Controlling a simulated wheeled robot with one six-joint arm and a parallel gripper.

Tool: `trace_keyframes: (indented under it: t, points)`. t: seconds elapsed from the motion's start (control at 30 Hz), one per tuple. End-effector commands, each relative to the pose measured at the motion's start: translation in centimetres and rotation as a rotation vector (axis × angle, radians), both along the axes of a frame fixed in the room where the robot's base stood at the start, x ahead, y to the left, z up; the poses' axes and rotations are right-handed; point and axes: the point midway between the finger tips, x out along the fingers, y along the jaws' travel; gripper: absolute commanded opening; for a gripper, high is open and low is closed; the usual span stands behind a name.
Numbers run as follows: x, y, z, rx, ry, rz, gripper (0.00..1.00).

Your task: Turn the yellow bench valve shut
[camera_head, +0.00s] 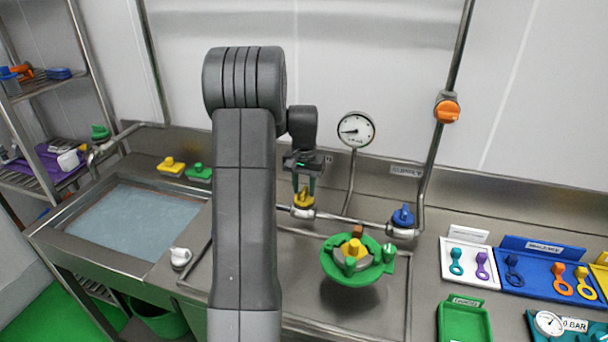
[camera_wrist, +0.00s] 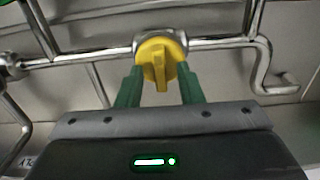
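The yellow bench valve (camera_head: 304,199) sits on the metal pipe along the bench, below my gripper. In the wrist view the yellow valve (camera_wrist: 160,62) shows as a round knob with a raised bar handle pointing toward my gripper. My gripper (camera_head: 304,183) points down at the valve from above. In the wrist view its two green fingers (camera_wrist: 160,88) stand apart, one on each side of the handle, with gaps visible between fingers and bar. The fingertips are close to the knob's lower edge.
A blue valve (camera_head: 403,217) is on the same pipe to the right, and an orange valve (camera_head: 447,111) is on the riser. A gauge (camera_head: 356,130) stands behind. A green round fixture (camera_head: 336,271) sits in front. Trays with coloured tags, including a blue one (camera_head: 521,286), lie right.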

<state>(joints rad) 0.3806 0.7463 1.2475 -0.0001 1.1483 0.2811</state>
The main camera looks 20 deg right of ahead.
Motion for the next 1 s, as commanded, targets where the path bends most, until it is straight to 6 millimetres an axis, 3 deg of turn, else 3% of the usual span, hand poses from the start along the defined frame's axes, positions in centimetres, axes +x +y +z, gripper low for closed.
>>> trace_keyframes:
  t: [0.6, 0.8, 1.0]
  points:
    - [0.1, 0.0, 11.9, -0.002, -0.005, 0.000, 0.34]
    - [0.0, 0.0, 13.3, 0.000, -0.002, 0.000, 0.34]
    - [0.0, 0.0, 13.4, -0.001, -0.001, 0.000, 0.34]
